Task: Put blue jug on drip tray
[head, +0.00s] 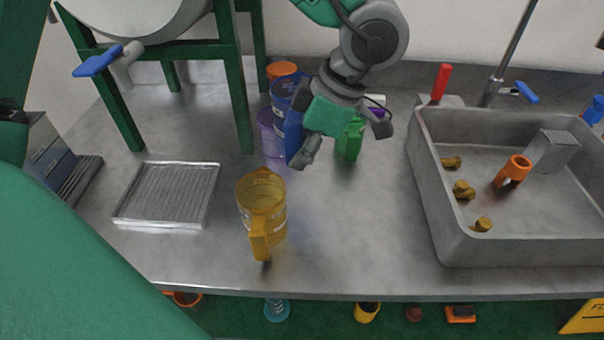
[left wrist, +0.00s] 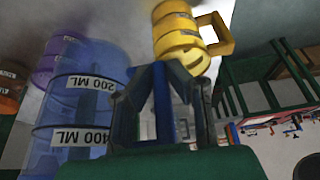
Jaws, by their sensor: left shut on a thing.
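The blue jug (head: 282,92) stands at the back of the steel counter, partly hidden by my left gripper (head: 304,150). Its upright handle (head: 293,138) faces the front. In the left wrist view the translucent blue jug (left wrist: 82,110), with volume labels, is on the left, and its blue handle (left wrist: 164,100) is between the fingers of my left gripper (left wrist: 163,105). The left gripper is shut on this handle. The drip tray (head: 168,195), a ribbed metal tray, lies empty on the counter at the left. My right gripper is not in view.
A yellow jug (head: 262,205) stands between the drip tray and the counter's middle. A purple jug (head: 270,133), an orange jug (head: 281,69) and a green container (head: 350,138) crowd the blue jug. A green stand (head: 235,90) is left; the sink (head: 510,250) is right.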

